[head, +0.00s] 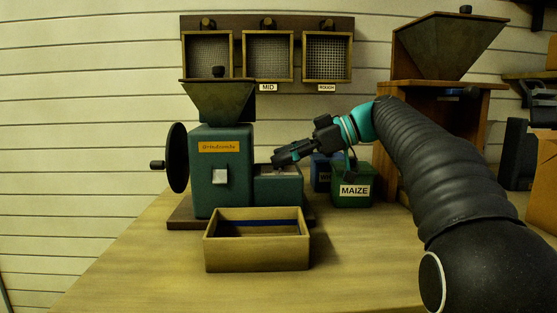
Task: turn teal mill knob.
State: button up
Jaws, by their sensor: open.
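The teal mill (221,143) stands on the left of the table in the head view, with a dark hopper (219,100) on top. I cannot tell whether the fingertips touch the box.
An open wooden tray (257,253) sits in front of the mill. A green MAIZE bin (351,187) and a blue bin (322,172) stand right of the gripper. A wooden hopper stand (446,94) is behind my arm. The table's front left is clear.

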jog(key=shift+a+f, duration=0.25)
jog(key=shift+a, duration=0.4)
jog(key=shift+w, duration=0.1)
grip_shut()
jog(key=shift+f+t+b, duration=0.2)
jog(key=shift+t+b, duration=0.1)
jog(key=shift+b, duration=0.25)
jog(key=shift+m+t+b, duration=0.4)
jog(key=shift+m+b, duration=0.2)
jog(key=shift+r, duration=0.15)
grip_release()
